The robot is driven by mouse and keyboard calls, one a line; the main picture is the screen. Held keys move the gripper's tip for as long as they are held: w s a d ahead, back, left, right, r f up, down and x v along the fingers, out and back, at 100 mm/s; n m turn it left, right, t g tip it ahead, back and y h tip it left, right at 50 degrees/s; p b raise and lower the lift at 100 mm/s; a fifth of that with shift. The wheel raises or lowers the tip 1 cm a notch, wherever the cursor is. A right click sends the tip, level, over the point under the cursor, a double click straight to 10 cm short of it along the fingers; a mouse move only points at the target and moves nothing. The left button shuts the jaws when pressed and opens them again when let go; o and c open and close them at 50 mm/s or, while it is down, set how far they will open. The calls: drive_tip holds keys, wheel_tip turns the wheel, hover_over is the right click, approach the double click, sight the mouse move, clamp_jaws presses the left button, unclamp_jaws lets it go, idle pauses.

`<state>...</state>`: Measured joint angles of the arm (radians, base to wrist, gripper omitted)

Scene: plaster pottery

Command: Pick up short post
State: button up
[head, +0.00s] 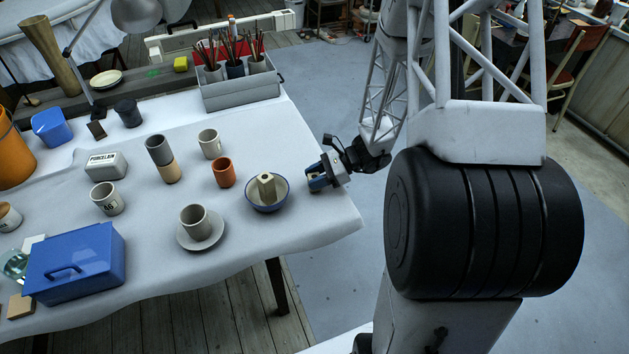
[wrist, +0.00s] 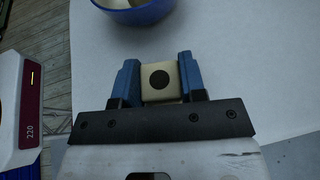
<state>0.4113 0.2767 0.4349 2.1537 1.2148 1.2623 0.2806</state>
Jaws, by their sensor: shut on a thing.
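The short post (wrist: 161,86) is a small cream block with a square end and a dark round hole in it. In the wrist view it sits between the two blue fingers of my gripper (wrist: 158,68), which press on its left and right sides. In the head view my gripper (head: 314,185) is low over the right end of the table, just right of the blue-rimmed bowl (head: 279,205). The fingers hide much of the post there. I cannot tell whether the post touches the table.
A beige block (head: 267,186) stands in the bowl, left of my gripper. An orange cup (head: 224,172), a grey cup on a saucer (head: 216,237) and other pots stand further left. A grey brush caddy (head: 240,92) is behind. The table's right edge is close and clear.

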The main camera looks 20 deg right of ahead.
drive_tip(key=shift+r, duration=0.15)
drive_tip(key=shift+r, duration=1.6)
drive_tip(key=s+a+r, duration=0.1)
drive_tip(key=s, duration=1.5)
drive_tip(key=shift+a+r, duration=0.25)
drive_tip(key=shift+a, duration=0.15)
